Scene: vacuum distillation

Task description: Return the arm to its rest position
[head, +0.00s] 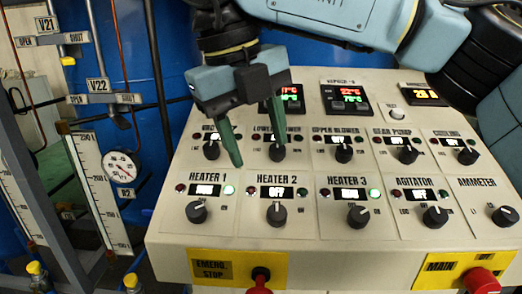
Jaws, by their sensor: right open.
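My right gripper (256,146) hangs over the control panel (330,238), its arm coming in from the top right. Its two green fingers are spread apart with nothing between them. The fingers point down over the upper row of knobs, at the left part of the panel. One finger ends just above the Heater 1 and Heater 2 labels; the other overlaps the knob of the lower blower (277,152). I cannot tell if it touches. The Heater 1 knob (196,212) and Heater 2 knob (277,214) are clear of the fingers. My left gripper is out of view.
A red emergency stop (260,276) and a red main switch (480,280) stick out at the panel's front. Valve pipes, a round gauge (121,166) and white scales (100,185) stand on the left. Blue tanks stand behind. The lower knob row is unobstructed.

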